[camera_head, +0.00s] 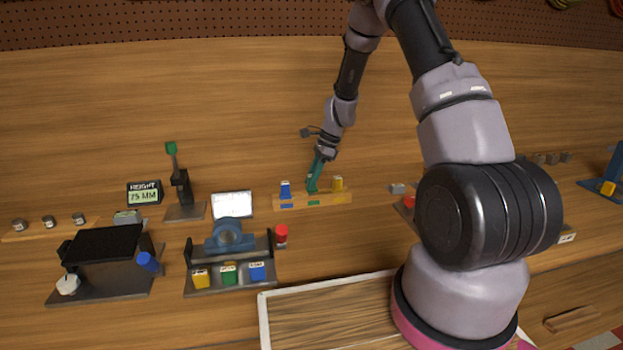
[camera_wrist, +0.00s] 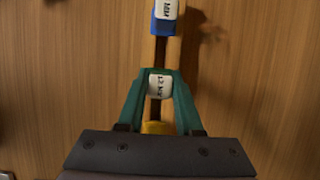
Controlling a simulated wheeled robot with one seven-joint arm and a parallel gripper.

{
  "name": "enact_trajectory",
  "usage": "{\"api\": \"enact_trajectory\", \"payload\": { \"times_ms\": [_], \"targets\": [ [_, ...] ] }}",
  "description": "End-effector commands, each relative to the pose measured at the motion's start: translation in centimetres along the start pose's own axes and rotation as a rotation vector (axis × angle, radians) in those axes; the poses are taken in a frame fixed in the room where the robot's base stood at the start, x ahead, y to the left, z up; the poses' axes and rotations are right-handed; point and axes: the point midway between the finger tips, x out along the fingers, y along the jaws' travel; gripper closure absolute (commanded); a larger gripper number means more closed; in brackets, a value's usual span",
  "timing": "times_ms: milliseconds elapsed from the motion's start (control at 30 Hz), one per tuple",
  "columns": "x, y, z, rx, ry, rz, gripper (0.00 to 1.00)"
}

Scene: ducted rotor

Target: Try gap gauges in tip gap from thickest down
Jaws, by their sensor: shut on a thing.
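A wooden gauge rack (camera_head: 343,198) holds a blue gauge (camera_head: 285,189) at its left and a yellow gauge (camera_head: 337,184) at its right. My gripper (camera_head: 314,180) is at the middle of the rack, between them. In the wrist view its teal fingers (camera_wrist: 156,85) are shut on a gauge with a white label (camera_wrist: 157,85), which looks green in the head view. I cannot tell whether this gauge is seated or slightly raised. The blue gauge (camera_wrist: 164,20) also shows ahead of the fingers. The blue rotor duct (camera_head: 229,237) stands on a dark fixture to the front left.
Yellow, green and blue labelled blocks (camera_head: 229,274) sit along the fixture's front. A red-topped knob (camera_head: 281,235) is at its right. A height display (camera_head: 144,192), a dark stand (camera_head: 182,190) and a black platform (camera_head: 105,244) are at the left. Bare wood lies behind the rack.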

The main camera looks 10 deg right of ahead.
Motion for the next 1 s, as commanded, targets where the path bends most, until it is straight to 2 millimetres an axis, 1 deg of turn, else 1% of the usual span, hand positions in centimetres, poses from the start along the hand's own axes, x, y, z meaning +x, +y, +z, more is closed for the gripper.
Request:
{"api": "enact_trajectory", "payload": {
  "times_ms": [1000],
  "targets": [
    [1.4, 0.0, -0.6, 0.001, 0.0, 0.0, 1.0]
  ]
}}
